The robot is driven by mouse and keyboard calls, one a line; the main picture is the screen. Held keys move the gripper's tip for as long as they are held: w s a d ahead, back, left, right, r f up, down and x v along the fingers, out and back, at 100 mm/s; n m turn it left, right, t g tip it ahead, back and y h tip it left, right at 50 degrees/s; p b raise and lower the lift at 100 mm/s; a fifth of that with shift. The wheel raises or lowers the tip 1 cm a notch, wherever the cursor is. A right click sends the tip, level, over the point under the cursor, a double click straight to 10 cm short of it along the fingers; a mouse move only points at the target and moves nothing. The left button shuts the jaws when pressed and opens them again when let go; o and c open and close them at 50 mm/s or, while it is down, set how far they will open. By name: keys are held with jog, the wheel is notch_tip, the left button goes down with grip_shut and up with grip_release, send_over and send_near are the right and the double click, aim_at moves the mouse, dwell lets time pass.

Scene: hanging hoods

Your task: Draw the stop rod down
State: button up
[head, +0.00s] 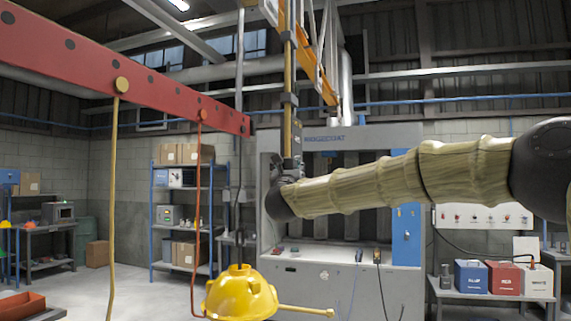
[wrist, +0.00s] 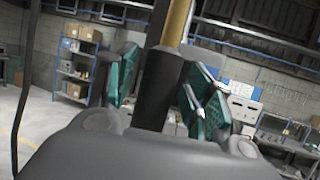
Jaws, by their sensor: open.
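The stop rod hangs upright from the orange overhead frame. Its brass shaft (head: 288,68) shows in the head view, with dark collars and a dark lower end. In the wrist view its brass part (wrist: 178,22) is at the top and its dark grip (wrist: 158,88) runs down between the fingers. My gripper (wrist: 160,92) is open, with one teal finger on each side of the dark grip. In the head view my gripper (head: 290,168) is at the rod's lower end, partly hidden by my wrist. I cannot tell whether either finger touches the grip.
A red beam (head: 150,78) crosses the upper left, with a yellow cord (head: 113,200) and a red cord (head: 197,210) hanging from it. A yellow hood (head: 240,293) with a side handle hangs low in front. A grey cabinet (head: 340,288) stands behind my arm.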

jog(key=shift+w+r, duration=0.1)
jog(key=shift+w, duration=0.25)
grip_shut()
notch_tip(320, 180, down, 6)
jog(key=b, duration=0.8)
jog(key=shift+f+b, duration=0.2)
jog(key=shift+b, duration=0.1)
jog(key=shift+a+f, duration=0.1)
jog(key=shift+c, duration=2.2)
grip_release()
jog(key=o, duration=0.4)
jog(key=shift+o, duration=0.2)
